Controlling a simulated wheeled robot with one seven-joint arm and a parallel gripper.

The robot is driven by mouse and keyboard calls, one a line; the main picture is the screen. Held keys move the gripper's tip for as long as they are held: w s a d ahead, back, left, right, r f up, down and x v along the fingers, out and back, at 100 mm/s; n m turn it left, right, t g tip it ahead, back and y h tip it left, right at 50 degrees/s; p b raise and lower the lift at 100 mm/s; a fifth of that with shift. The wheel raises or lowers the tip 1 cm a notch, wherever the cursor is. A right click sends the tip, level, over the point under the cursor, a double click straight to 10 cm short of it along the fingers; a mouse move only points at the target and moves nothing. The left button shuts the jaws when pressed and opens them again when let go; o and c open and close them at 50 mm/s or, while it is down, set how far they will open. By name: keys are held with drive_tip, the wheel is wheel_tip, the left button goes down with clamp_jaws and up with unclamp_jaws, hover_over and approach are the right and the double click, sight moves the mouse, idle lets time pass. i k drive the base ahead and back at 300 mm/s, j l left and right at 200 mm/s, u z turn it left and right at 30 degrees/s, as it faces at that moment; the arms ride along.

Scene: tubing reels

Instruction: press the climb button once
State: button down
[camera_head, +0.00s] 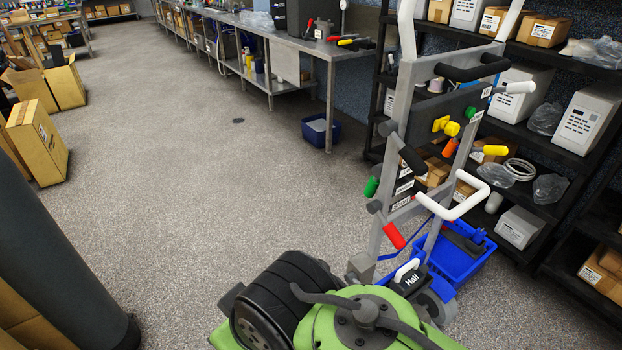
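A grey upright frame (388,215) with many coloured controls stands right of centre. A dark panel on it carries a yellow square piece (440,124), a round yellow knob (452,129) and a green knob (470,112). An orange grip (450,148), a yellow grip (495,150), a green grip (371,187) and a red grip (394,235) stick out from it. Small white labels (402,188) on the frame are too small to read surely, so I cannot tell which control is the climb button. My gripper is not in view.
A green machine (320,325) with black wheels (280,300) fills the bottom centre. A blue crate (455,265) sits behind the frame. Black shelves (545,140) line the right, a steel bench (300,45) the back. Cardboard boxes (40,145) stand left. The middle floor is clear.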

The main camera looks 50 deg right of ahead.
sight(469, 111)
drive_tip(key=z, duration=3.05)
